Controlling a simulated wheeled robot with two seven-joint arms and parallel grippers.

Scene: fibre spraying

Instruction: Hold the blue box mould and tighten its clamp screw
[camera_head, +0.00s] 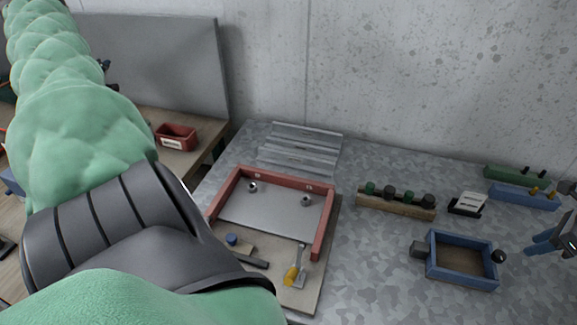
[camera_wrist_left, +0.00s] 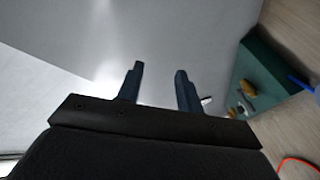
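The blue box mould (camera_head: 461,284), an open rectangular frame with a brown inside, lies on the grey table at the right in the head view. A round black knob (camera_head: 499,256), apparently its clamp screw, sits on its right side. A dark block (camera_head: 420,250) juts from its left side. My right gripper (camera_head: 528,246) comes in from the right edge, its blue fingers slightly apart and empty, pointing left, just right of the knob and not visibly touching it. My left gripper (camera_wrist_left: 160,75) shows in the left wrist view, open and empty, away from the mould.
A red frame mould (camera_head: 322,225) on a board with tools lies left of the blue mould. A wooden rack (camera_head: 395,207) with knobs, a small card stand (camera_head: 466,204), and green (camera_head: 515,176) and blue blocks stand behind. My arm covers the left.

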